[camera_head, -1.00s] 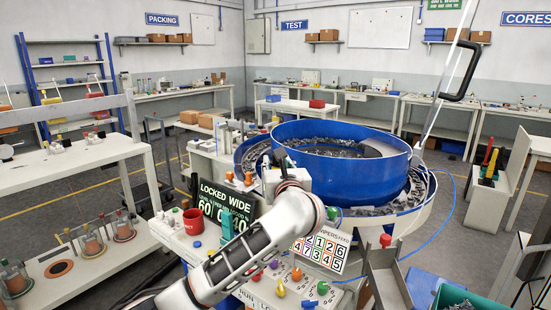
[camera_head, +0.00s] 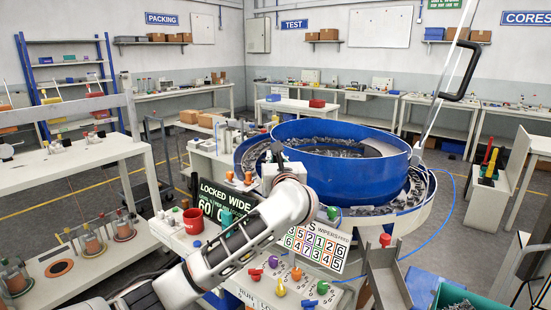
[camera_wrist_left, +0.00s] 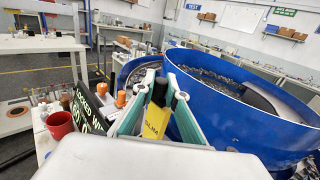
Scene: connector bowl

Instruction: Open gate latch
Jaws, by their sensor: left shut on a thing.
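My left gripper (camera_wrist_left: 158,92) is shut on a yellow-and-black upright piece marked SLIM (camera_wrist_left: 157,115) in the left wrist view. The green-sided fingers stand on either side of it. I cannot tell whether this piece is the gate latch. In the head view my left gripper (camera_head: 277,160) is at the near left side of the blue bowl (camera_head: 400,172), and my wrist hides most of the held piece. The bowl holds many small grey parts. A dark sign reading LOCKED WIDE (camera_head: 222,197) stands left of my wrist. My right gripper is not in view.
Orange knobs (camera_head: 235,177) stand behind the sign. A red cup (camera_head: 193,220) is on the left of the bench. Several coloured knobs (camera_head: 281,291) line the front panel, below a numbered card (camera_head: 318,247). A metal chute (camera_head: 385,275) stands to the right.

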